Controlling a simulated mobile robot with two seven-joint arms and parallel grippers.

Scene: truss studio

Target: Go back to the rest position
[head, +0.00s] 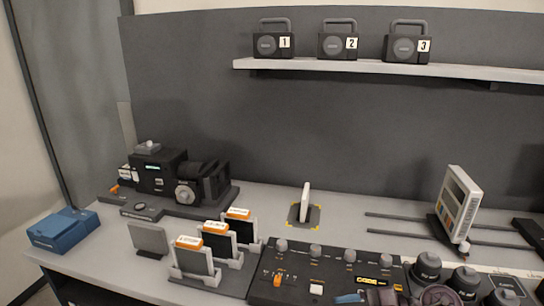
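Neither of my grippers shows in the head view, so whether they are open or shut is hidden. No part of my arms can be made out for sure. The worktop (345,232) lies in front of me.
A control panel (262,288) and three upright cards in stands (193,262) are at the front. A camera (160,170) and blue box (62,230) stand left, a white panel device (458,205) and dark lenses (427,267) right. Numbered boxes stand on the shelf (375,68).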

